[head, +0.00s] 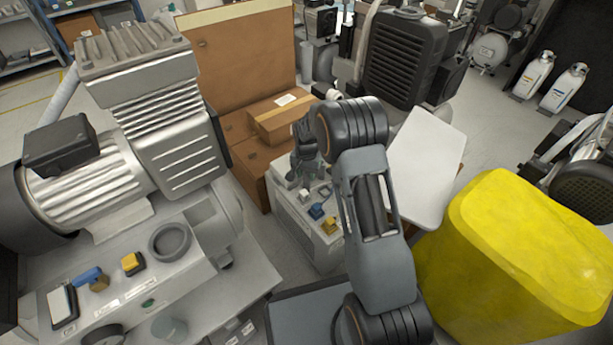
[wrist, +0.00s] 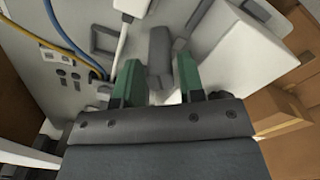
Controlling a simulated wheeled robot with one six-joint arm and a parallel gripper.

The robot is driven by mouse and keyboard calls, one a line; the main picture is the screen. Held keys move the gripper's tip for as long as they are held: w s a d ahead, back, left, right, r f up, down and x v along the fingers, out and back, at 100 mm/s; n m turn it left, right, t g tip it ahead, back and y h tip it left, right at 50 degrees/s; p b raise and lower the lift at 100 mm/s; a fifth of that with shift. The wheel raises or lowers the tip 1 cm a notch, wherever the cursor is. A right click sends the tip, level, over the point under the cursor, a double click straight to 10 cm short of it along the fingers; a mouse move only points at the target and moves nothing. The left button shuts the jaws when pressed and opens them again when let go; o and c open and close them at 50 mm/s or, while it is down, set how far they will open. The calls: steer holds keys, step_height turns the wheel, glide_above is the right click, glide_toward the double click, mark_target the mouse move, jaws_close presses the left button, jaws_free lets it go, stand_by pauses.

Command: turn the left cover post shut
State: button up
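My gripper (wrist: 158,66) shows in the wrist view with its two green fingers apart. A dark grey upright bar (wrist: 159,48) stands in line with the gap between them, with space visible on both sides. It may be the cover post, but I cannot tell for sure, nor whether it is turned shut. I also cannot tell how deep it sits between the fingers. In the head view my gripper (head: 306,158) is a dark shape over the far end of a pale grey cabinet (head: 300,222). The post is not distinguishable there.
In the wrist view, a white block (wrist: 238,60) stands right of the fingers, and a blue and yellow cable pair (wrist: 62,40) runs at left. In the head view, a large compressor (head: 130,150) stands left, a yellow covered object (head: 520,250) right, and a cardboard box (head: 283,118) behind.

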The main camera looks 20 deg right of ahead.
steer(key=shift+f, duration=0.15)
steer(key=shift+c, duration=0.5)
steer(key=c, duration=0.5)
steer(key=shift+c, duration=0.2)
steer(key=shift+n, duration=0.3)
steer(key=n+p, duration=0.3)
steer(key=shift+n, duration=0.3)
steer(key=n+p, duration=0.1)
steer(key=n, duration=0.2)
steer(key=shift+d+p, duration=0.1)
steer(key=shift+p, duration=0.25)
steer(key=shift+n+p, duration=0.5)
steer(key=shift+n, duration=1.3)
